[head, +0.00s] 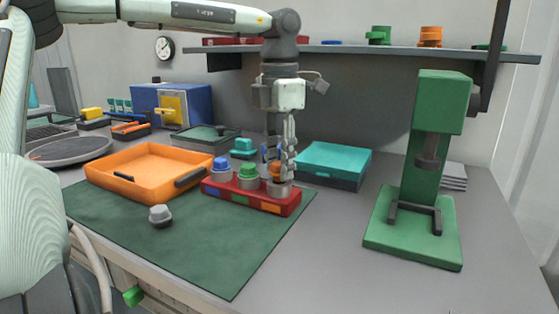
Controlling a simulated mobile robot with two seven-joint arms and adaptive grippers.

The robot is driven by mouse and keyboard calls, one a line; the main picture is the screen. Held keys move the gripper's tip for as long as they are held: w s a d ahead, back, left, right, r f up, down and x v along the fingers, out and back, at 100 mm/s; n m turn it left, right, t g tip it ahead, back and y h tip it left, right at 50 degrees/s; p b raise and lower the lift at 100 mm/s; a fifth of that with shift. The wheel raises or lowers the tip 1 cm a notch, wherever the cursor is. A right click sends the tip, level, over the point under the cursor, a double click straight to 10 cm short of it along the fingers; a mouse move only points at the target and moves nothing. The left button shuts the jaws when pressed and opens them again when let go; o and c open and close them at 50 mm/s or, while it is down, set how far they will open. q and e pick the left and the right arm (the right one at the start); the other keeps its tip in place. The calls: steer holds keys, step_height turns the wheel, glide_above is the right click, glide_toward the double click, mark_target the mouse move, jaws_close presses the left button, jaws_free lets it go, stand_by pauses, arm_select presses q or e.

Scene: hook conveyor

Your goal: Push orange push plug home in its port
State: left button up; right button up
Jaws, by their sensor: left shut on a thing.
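The red port block (250,199) lies on the green mat, with blue, green and orange marks on its front. A blue plug (221,164) and a green plug (248,171) stand in its left and middle ports. The orange push plug (274,171) is at the right port, partly hidden by my left gripper (279,172). My left gripper points down from above and is shut on the orange plug. I cannot tell how deep the plug sits in the port. My right gripper is not in view.
An orange tray (110,184) stands left of the block, and a grey knob-like piece (160,215) lies on the mat (215,263) in front. A teal box (333,164) is behind right. A green press (446,215) stands at the right. A shelf (400,52) runs above.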

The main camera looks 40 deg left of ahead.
mark_target(279, 163)
arm_select(q)
steer(key=shift+f+b, duration=0.45)
steer(key=shift+f, duration=0.2)
stand_by(0.8)
steer(key=o, duration=1)
steer(key=shift+r, duration=0.1)
step_height(279, 163, up, 12)
